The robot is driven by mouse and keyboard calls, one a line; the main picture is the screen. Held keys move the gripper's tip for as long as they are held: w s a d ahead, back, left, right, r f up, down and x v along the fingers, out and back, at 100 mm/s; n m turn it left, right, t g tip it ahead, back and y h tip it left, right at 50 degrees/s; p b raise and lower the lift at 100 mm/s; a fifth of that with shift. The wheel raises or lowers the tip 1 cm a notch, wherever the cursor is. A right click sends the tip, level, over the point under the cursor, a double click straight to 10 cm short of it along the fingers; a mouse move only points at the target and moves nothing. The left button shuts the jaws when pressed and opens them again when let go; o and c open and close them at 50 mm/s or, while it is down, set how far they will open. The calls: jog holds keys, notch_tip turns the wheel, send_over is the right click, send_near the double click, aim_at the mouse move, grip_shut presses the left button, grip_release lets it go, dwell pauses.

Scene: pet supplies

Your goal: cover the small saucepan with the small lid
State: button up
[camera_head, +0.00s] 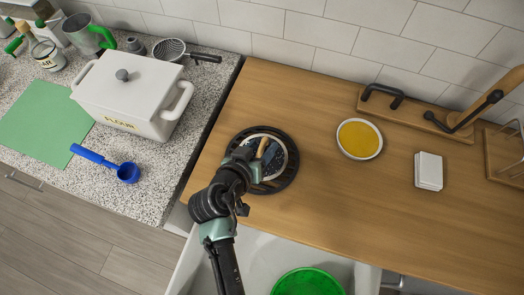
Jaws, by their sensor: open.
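A round dark, glassy disc with a pale rim (285,152), which looks like the lid, sits over a black slatted ring (288,178) on the wooden counter. A tan, upright knob or handle (263,146) shows near its middle. My gripper (252,164) is open, reaching over the left part of the disc, close to the tan piece. I cannot tell whether it touches. My gripper and wrist hide the left and front of the disc. I cannot tell whether a small saucepan is under it; no other saucepan is clearly seen.
A white flour box (130,90), a blue scoop (127,172) and a green mat (45,125) are on the speckled counter at left. A yellow-filled bowl (359,139) and a white block (428,171) stand right. A green bowl (308,283) is in the sink. The right-front wood is clear.

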jog(key=shift+w+d+f, duration=0.2)
jog(key=shift+w, duration=0.05)
grip_shut()
dwell(0.3)
